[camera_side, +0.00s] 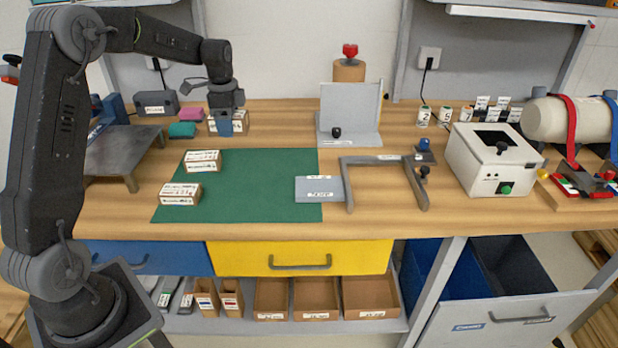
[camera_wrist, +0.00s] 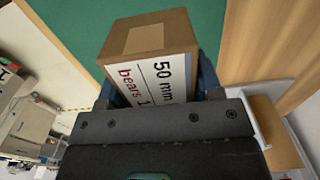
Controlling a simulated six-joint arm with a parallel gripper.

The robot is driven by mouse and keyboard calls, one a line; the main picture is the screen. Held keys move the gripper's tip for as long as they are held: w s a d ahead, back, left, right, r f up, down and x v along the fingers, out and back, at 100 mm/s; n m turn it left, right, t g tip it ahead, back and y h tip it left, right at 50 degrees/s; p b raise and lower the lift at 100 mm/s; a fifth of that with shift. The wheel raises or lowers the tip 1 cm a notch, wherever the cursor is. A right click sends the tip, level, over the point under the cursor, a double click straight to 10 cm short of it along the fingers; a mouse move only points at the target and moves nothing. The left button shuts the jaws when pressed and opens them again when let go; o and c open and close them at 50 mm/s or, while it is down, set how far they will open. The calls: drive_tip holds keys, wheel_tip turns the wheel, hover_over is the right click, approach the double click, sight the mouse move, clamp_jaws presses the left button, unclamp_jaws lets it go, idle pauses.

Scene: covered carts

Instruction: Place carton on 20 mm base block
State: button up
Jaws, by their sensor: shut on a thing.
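A brown carton (camera_wrist: 150,38) with a white label reading "50 mm" is between the blue fingers of my gripper (camera_wrist: 158,86) in the wrist view. In the side view my gripper (camera_side: 226,130) is at the back left of the bench, shut on this carton (camera_side: 240,122), which its fingers partly cover. Two similar cartons stand on the green mat, one at its upper left (camera_side: 203,157) and one at its lower left (camera_side: 180,194). A flat grey block (camera_side: 308,187) with a label too small to read lies at the mat's right edge; I cannot tell whether it is the 20 mm base block.
The green mat (camera_side: 255,180) is clear in its middle. A grey frame (camera_side: 385,159) stands to the right of the flat block, with a grey angle plate (camera_side: 350,110) behind. A teal item (camera_side: 182,130) and a pink item (camera_side: 190,114) lie left of my gripper. A white box (camera_side: 490,165) stands right.

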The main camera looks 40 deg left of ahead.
drive_tip(key=w+d+r, duration=0.1)
drive_tip(key=w+d, duration=0.1)
drive_tip(key=d, duration=0.4)
drive_tip(key=w+d+r, duration=0.1)
drive_tip(key=w+d, duration=0.1)
drive_tip(key=d, duration=0.4)
hover_over(319, 185)
wheel_tip(319, 185, down, 7)
drive_tip(key=shift+s+a+f, duration=0.1)
drive_tip(key=shift+d+f, duration=0.2)
drive_tip(key=shift+d, duration=0.05)
drive_tip(key=shift+f, duration=1.9)
drive_tip(key=shift+f, duration=0.1)
drive_tip(key=o, duration=1.2)
drive_tip(key=shift+f, duration=0.1)
drive_tip(key=shift+o, duration=0.2)
